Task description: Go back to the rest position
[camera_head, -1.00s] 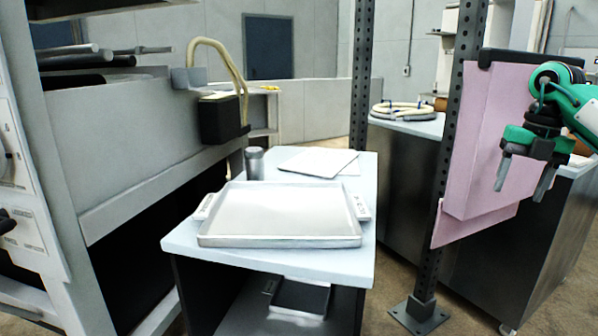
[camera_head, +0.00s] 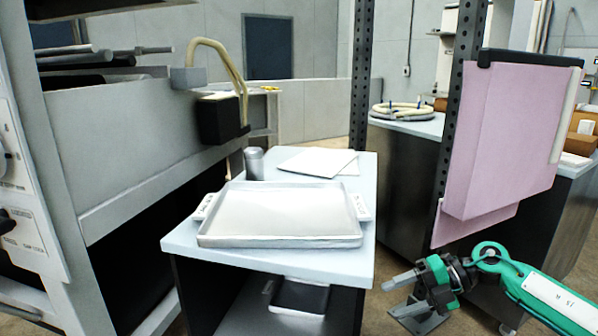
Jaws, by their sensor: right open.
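My right gripper (camera_head: 402,296) is at the lower right in the head view, low beside the right edge of the table. Its two grey fingers point left, are apart and hold nothing. The green and white arm behind it comes in from the lower right corner. My left gripper is not in view.
A white tray (camera_head: 236,241) with handles lies on the pale table (camera_head: 345,268). Pink sheets (camera_head: 505,140) hang on a dark post. A grey machine (camera_head: 130,140) fills the left.

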